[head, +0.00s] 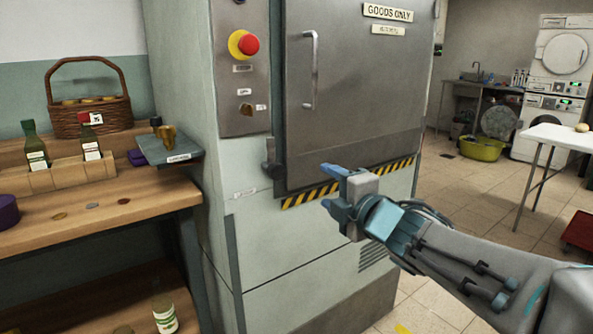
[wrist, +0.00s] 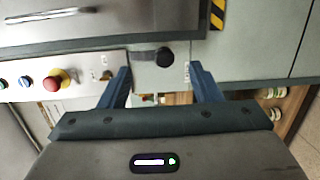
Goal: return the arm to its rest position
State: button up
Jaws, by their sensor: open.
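My gripper (head: 330,187) is in front of the goods lift at the middle of the head view. Its two blue fingers are apart with nothing between them. In the wrist view the two fingers of my gripper (wrist: 160,78) point at the lift's front, around the level of a dark latch knob (wrist: 165,57). The fingers appear clear of the lift, though the exact gap is hard to tell. The lift's grey metal door (head: 365,90) is shut, with a vertical handle (head: 310,70). My arm reaches in from the lower right of the head view.
A wooden bench (head: 110,208) with bottles (head: 35,146), a wicker basket (head: 90,112) and coins stands left of the lift. A red stop button (head: 249,44) is on the lift's panel. A white table (head: 560,137) stands right. Tiled floor (head: 455,190) lies open between.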

jog(key=s+d+r+m+g+h+p, duration=0.5)
jog(key=d+m+h+p, duration=0.45)
jog(key=m+p, duration=0.55)
jog(key=s+a+r+m+g+y+p, duration=0.1)
jog(key=s+m+g+p, duration=0.3)
jog(key=s+p, duration=0.2)
jog(key=s+a+r+m+g+y+p, duration=0.1)
jog(key=s+m+g+p, duration=0.2)
jog(key=s+p, duration=0.3)
jog(key=s+m, duration=0.1)
jog(key=s, duration=0.3)
jog(key=shift+s+a+m+g, duration=0.25)
jog(key=shift+a+m+g, duration=0.15)
